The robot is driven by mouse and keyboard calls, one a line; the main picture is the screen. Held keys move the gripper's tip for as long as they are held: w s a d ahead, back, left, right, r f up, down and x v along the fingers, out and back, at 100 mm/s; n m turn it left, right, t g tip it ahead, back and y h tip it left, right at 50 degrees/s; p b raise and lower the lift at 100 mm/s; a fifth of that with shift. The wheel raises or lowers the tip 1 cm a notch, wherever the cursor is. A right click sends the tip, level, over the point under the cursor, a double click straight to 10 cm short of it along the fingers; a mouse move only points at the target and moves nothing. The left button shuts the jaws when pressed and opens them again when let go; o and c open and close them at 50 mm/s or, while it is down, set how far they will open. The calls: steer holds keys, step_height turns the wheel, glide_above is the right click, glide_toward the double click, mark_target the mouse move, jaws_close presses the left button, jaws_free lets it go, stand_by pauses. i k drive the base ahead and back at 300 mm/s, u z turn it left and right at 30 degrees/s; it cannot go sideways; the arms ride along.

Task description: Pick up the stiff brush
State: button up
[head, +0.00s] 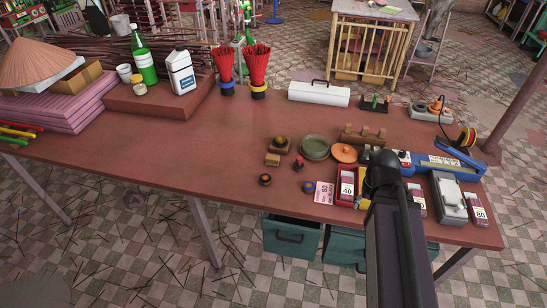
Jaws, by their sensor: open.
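I cannot pick out the stiff brush with certainty at this size. Small brown and tan pieces lie near the middle of the red-brown table (225,140): a dark block with an orange top (279,145), a tan block (272,160), and small round pieces, one dark (265,180) and one blue-topped (308,187). A wooden block with several pegs (362,138) stands behind them. My black arm reaches in from the lower right over the table's front edge. Its rounded dark joint covers part of the table. My gripper's fingers do not show.
A green dish (316,147) and an orange disc (344,153) lie mid-table. Red boxes (347,186), a grey case (449,199) and a blue tool (452,165) crowd the right. The left front is clear.

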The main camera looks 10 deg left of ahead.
mark_target(271, 160)
steer(key=z, duration=0.25)
steer(key=k, duration=0.95)
steer(key=u, duration=0.75)
steer(key=i, duration=0.95)
steer(key=z, duration=0.05)
